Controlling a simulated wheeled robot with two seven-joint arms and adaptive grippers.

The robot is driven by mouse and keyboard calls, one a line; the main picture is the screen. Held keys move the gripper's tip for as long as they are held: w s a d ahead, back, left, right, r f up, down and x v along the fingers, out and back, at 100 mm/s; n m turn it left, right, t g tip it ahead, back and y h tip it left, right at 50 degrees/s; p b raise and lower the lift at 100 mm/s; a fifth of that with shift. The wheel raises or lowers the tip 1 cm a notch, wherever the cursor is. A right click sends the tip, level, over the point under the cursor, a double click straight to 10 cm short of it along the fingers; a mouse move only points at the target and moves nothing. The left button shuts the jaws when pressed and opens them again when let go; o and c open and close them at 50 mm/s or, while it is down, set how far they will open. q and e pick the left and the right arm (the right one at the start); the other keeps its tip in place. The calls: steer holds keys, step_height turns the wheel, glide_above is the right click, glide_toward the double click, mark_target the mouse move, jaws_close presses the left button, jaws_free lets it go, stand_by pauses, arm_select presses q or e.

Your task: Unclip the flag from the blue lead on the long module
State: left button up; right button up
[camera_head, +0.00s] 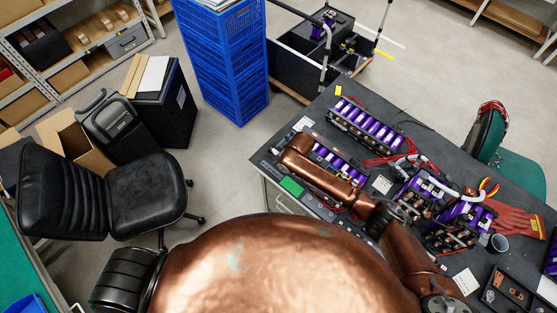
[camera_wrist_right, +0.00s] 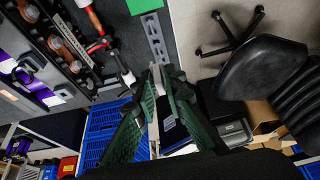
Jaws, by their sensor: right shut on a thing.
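My right arm reaches left across the dark table in the head view, and its gripper is hidden there. In the right wrist view the green fingers of my right gripper (camera_wrist_right: 163,72) are closed together. A thin pale piece (camera_wrist_right: 154,122) shows between them, apparently the flag; its clip cannot be made out. A module (camera_wrist_right: 62,45) with copper busbars and purple cells lies to the left of the fingers. In the head view a long module (camera_head: 368,125) with purple cells lies behind my right arm. I cannot pick out the blue lead. My left gripper is out of view.
Shorter modules (camera_head: 462,218) with white and red cables stand at the right of the table. Red gloves (camera_head: 520,222) lie beside them. Blue crates (camera_head: 222,75) and a black chair (camera_head: 140,195) stand on the floor left of the table.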

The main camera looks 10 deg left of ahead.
mark_target(277, 173)
steer(key=shift+f+b, duration=1.9)
steer(key=shift+f, duration=1.75)
steer(key=shift+f+p, duration=0.1)
steer(key=shift+p, duration=0.55)
steer(key=shift+f, duration=0.25)
steer(key=shift+f, duration=0.2)
steer(key=shift+f+b, duration=0.45)
steer(key=shift+f, duration=0.15)
steer(key=o, duration=0.7)
steer(key=shift+o, duration=0.2)
